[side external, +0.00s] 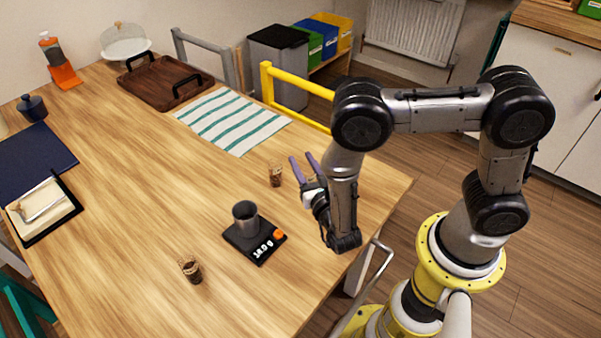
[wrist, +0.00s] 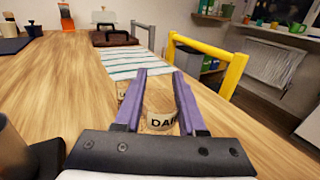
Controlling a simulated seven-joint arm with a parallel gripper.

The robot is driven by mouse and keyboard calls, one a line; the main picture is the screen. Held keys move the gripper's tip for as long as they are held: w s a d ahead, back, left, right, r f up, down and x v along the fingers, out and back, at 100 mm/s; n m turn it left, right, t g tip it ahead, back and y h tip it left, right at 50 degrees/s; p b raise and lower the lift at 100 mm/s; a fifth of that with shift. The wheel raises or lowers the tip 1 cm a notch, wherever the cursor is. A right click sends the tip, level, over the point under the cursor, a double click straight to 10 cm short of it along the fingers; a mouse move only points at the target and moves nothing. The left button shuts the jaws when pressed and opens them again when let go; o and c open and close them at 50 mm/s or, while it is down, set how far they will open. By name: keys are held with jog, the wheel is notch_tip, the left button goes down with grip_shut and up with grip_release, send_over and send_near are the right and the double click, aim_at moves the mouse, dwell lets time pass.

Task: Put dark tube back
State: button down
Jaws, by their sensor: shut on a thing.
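My gripper (side external: 303,158), with purple fingers, is low at the right part of the table. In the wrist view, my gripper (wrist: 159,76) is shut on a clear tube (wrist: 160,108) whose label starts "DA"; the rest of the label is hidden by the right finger. In the side view the held tube cannot be made out clearly. A small glass tube with brown contents (side external: 276,175) stands just left of the fingers; it shows partly behind the left finger in the wrist view (wrist: 122,90). Another such tube (side external: 191,269) stands near the front.
A black scale (side external: 265,250) with a dark grey cup (side external: 246,213) on it stands left of my gripper. A yellow chair (side external: 295,92) stands beyond the table edge. The table's middle is clear.

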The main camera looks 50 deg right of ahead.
jog(key=shift+w+f, duration=0.35)
jog(key=shift+f, duration=1.65)
jog(key=shift+f, duration=0.15)
jog(key=shift+c, duration=2.4)
grip_release()
